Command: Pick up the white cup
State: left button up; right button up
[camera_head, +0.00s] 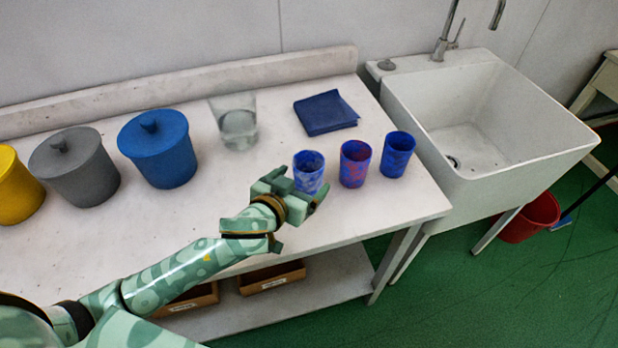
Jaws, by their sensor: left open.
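Three cups stand in a row on the white table. My right gripper is not in view.
Yellow (14,190), grey (78,172) and blue (160,155) lidded pots stand at left. A sink (485,125) adjoins on the right. The table's front left is clear.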

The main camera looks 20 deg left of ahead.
aim_at(315, 168)
pick_arm(q)
jog(key=x, duration=0.2)
jog(key=b+x, duration=0.1)
jog(key=x, duration=0.1)
jog(key=shift+a+f+b, duration=0.2)
jog(key=shift+f+b, duration=0.05)
jog(key=shift+b, duration=0.05)
jog(key=shift+w+d+f, duration=0.1)
jog(key=shift+w, duration=0.4)
jog(key=shift+s, duration=0.1)
jog(key=shift+c, duration=0.4)
jog(key=c, duration=1)
